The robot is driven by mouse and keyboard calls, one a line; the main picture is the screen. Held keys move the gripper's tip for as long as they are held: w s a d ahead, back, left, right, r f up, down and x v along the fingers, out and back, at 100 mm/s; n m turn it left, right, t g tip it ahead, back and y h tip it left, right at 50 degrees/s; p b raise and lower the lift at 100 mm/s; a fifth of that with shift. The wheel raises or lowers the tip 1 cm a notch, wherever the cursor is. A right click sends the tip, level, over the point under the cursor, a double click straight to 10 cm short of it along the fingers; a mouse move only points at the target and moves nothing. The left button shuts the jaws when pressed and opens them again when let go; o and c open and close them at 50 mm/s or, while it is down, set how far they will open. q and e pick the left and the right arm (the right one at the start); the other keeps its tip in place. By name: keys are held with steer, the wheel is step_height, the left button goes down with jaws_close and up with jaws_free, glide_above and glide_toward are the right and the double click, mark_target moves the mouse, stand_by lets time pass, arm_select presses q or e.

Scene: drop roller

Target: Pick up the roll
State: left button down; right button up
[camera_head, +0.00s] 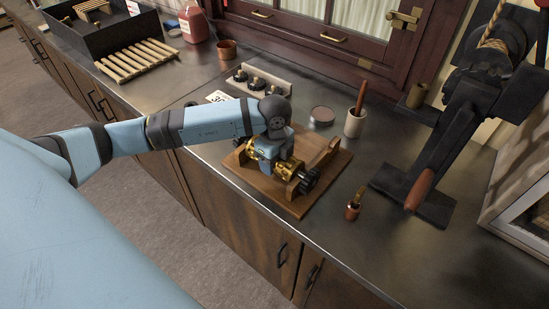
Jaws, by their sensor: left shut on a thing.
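The roll (286,171) is a brass-coloured cylinder with dark toothed ends. My right gripper is not in view.
A dark press with a handle (463,95) stands at the right. A wooden slat rack (137,60) lies far left.

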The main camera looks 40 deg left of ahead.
arm_select(q)
steer(key=shift+r, duration=0.2)
step_height(320, 180, up, 20)
stand_by(0.4)
steer(key=shift+f, duration=0.1)
stand_by(0.7)
